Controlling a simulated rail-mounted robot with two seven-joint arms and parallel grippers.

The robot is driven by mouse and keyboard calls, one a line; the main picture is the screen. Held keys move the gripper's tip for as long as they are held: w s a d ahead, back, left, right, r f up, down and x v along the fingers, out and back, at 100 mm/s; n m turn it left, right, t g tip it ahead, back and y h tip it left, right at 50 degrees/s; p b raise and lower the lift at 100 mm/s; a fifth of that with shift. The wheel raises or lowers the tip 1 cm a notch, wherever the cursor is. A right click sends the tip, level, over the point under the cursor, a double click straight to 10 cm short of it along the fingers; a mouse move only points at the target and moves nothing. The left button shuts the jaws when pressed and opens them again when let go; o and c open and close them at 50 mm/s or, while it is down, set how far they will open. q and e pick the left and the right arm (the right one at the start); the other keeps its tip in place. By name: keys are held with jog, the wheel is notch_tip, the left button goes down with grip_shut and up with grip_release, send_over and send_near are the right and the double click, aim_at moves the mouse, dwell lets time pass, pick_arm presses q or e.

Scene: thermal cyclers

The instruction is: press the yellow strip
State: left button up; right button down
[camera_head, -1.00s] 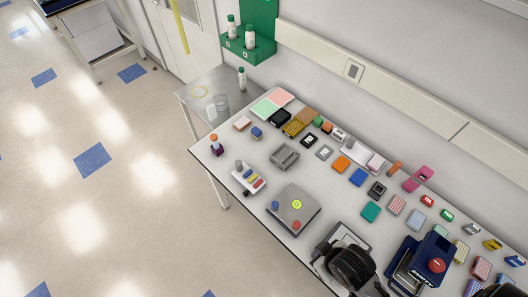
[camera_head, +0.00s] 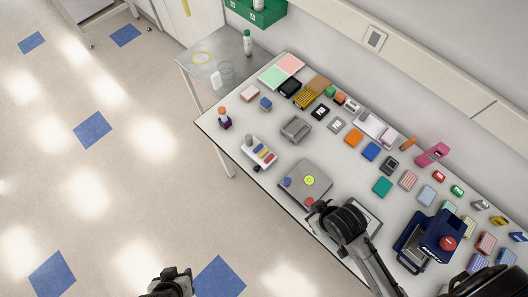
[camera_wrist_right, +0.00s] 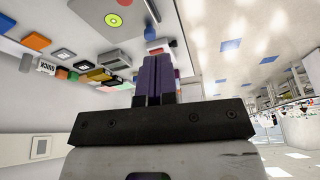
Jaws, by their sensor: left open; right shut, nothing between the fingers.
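The yellow strip (camera_head: 262,153) lies among coloured strips on a small white block (camera_head: 249,151), left of the grey box (camera_head: 322,171) in the head view. My left gripper (camera_head: 172,273) is open over the floor at the bottom, well away from the block. My right arm reaches to the grey box's near edge, and its dark wrist hides part of the table there. In the right wrist view my right gripper (camera_wrist_right: 158,62) is shut and empty, its purple fingers together. The white block with a red part shows just beyond the fingertips; the yellow strip is not clear there.
A bottle with an orange top (camera_head: 224,118) stands left of the block. A blue machine (camera_head: 426,240) stands at right. Many small coloured blocks fill the table's back.

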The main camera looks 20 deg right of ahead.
jog(key=w+a+f+n+y, duration=0.2)
jog(key=w+a+f, duration=0.1)
jog(key=w+f, duration=0.3)
jog(key=w+a+f+n+y, duration=0.1)
jog(key=w+a+f+n, duration=0.2)
jog(key=w, duration=0.5)
jog(key=w+d+f+t, duration=0.1)
jog(key=w+d+f, duration=0.1)
jog(key=w, duration=0.5)
jog(key=w+d+f, duration=0.3)
jog(key=w, duration=0.4)
jog(key=shift+d+t+y+p, duration=0.3)
jog(key=shift+t+p, duration=0.05)
jog(key=shift+t, duration=0.05)
jog(key=shift+f, duration=0.1)
